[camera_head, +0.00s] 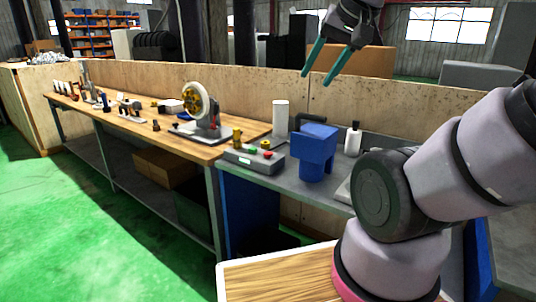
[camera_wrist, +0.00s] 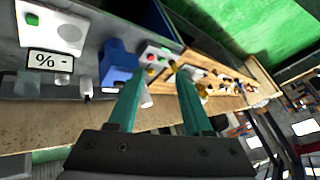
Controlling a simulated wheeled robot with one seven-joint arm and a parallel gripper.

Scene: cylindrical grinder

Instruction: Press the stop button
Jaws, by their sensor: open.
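My gripper (camera_head: 316,79) has two teal fingers spread apart and empty. It is raised well above the bench, up and to the right of the box, touching nothing. The fingers also show in the wrist view (camera_wrist: 160,72).
A blue block-shaped object (camera_head: 313,152) stands right of the box, with a white cylinder (camera_head: 280,118) behind and a white bottle (camera_head: 352,139) further right. A wheel on a stand (camera_head: 202,112) is to the left. A wooden panel (camera_head: 360,105) runs behind the bench. Green floor (camera_head: 110,220) lies open in front.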

